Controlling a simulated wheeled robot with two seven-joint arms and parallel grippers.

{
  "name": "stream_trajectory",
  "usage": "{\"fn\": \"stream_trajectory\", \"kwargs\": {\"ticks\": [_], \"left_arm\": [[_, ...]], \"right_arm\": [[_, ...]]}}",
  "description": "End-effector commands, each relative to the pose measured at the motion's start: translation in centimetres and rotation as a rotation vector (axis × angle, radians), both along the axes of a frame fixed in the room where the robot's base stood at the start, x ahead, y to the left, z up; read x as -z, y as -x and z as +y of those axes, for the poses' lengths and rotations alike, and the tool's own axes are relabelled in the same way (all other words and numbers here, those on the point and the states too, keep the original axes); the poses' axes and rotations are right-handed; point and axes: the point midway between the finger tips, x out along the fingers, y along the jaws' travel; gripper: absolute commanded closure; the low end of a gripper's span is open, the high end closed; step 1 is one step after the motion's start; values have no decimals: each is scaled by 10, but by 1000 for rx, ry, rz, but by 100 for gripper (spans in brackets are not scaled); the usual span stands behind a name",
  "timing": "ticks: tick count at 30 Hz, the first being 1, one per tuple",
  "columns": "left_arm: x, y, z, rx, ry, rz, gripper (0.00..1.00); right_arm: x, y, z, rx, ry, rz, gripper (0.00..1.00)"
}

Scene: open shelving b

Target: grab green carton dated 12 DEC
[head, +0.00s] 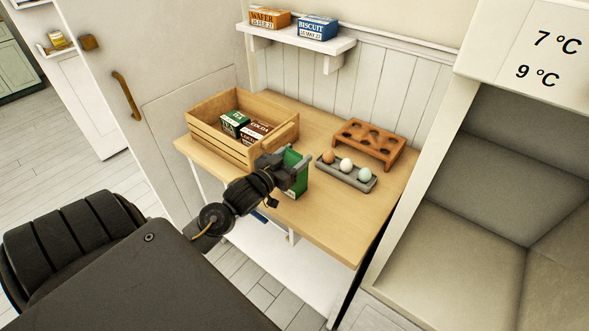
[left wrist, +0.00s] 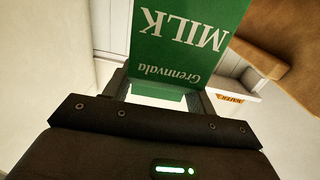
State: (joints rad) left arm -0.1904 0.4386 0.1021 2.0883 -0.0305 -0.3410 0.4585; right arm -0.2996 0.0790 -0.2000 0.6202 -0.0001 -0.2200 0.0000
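A green milk carton (head: 297,172) is at the front of the wooden table, at my left gripper (head: 287,163). In the left wrist view the carton (left wrist: 188,45) fills the upper middle, with "MILK" and "Grennvala" upside down. The fingers of the gripper (left wrist: 160,92) lie along both sides of the carton's near end, with no clear gap, so it looks shut on it. No date on this carton is readable. I cannot tell whether its base touches the table. My right gripper is not in view.
A wooden crate (head: 217,147) holds a green tea box (head: 235,123) and a cocoa box (head: 256,132). A grey egg tray (head: 345,181) and a wooden holder (head: 368,151) stand right of the carton. The wall shelf (head: 300,40) bears wafer (head: 269,20) and biscuit (head: 317,27) boxes. The table's front right is clear.

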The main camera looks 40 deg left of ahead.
Motion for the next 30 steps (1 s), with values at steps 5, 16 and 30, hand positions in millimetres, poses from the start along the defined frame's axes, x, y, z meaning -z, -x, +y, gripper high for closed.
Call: {"fn": "stream_trajectory", "kwargs": {"ticks": [5,16,30], "left_arm": [[0,0,0,0,0,0,71],[-2,0,0,0,0,-4,100],[-38,2,0,2,-3,-9,100]], "right_arm": [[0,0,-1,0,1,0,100],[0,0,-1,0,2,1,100],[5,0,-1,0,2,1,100]]}}
